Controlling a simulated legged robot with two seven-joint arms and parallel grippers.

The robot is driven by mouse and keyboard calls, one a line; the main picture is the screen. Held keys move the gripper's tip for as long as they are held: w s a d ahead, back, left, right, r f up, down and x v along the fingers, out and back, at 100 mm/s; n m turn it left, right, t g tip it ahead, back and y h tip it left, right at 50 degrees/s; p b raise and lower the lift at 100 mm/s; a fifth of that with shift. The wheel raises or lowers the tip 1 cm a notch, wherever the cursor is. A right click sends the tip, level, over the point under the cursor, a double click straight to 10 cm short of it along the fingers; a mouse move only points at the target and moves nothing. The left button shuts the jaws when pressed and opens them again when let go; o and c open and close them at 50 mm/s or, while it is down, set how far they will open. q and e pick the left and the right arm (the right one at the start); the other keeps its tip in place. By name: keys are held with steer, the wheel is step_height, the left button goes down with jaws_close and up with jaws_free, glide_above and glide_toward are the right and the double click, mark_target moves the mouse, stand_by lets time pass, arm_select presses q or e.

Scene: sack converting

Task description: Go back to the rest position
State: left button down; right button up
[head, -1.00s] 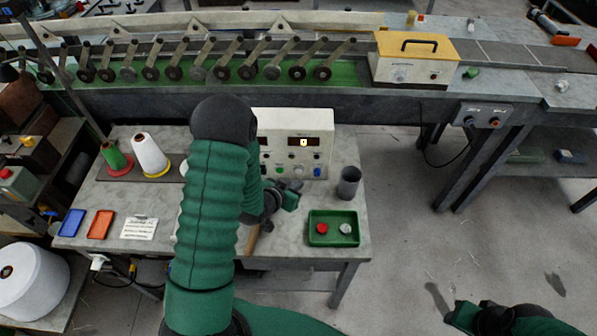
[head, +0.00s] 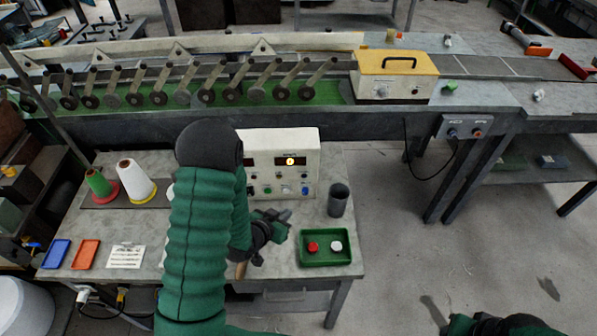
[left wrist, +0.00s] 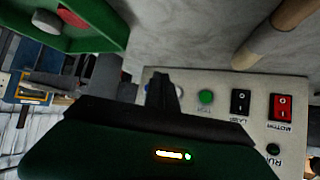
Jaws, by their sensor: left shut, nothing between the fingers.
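My left arm comes up from the bottom of the head view, and its gripper (head: 284,221) is in front of the control box (head: 280,150), above the bench. Its fingers are shut with nothing between them. In the left wrist view the dark finger (left wrist: 162,97) stands before the box's button panel (left wrist: 222,125); I cannot tell the exact gap. My right arm's dark green end (head: 505,325) shows at the bottom right edge of the head view, cut off, and its jaws cannot be made out.
The bench (head: 120,225) holds thread cones, a grey cup (head: 338,200) and a green tray (head: 325,262) with a red and a white piece. A wooden handle (left wrist: 278,32) lies near the gripper. The conveyor line (head: 300,115) runs behind. Floor at right is clear.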

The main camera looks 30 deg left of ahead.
arm_select(q)
steer(key=shift+w+r, duration=0.1)
steer(key=s+d+r+g, duration=0.8)
steer(key=s+d+r, duration=0.2)
steer(key=s, duration=0.4)
steer(key=shift+d, duration=0.35)
steer(key=shift+d+r, duration=0.1)
steer(key=shift+d, duration=0.15)
steer(key=shift+a, duration=0.1)
stand_by(0.7)
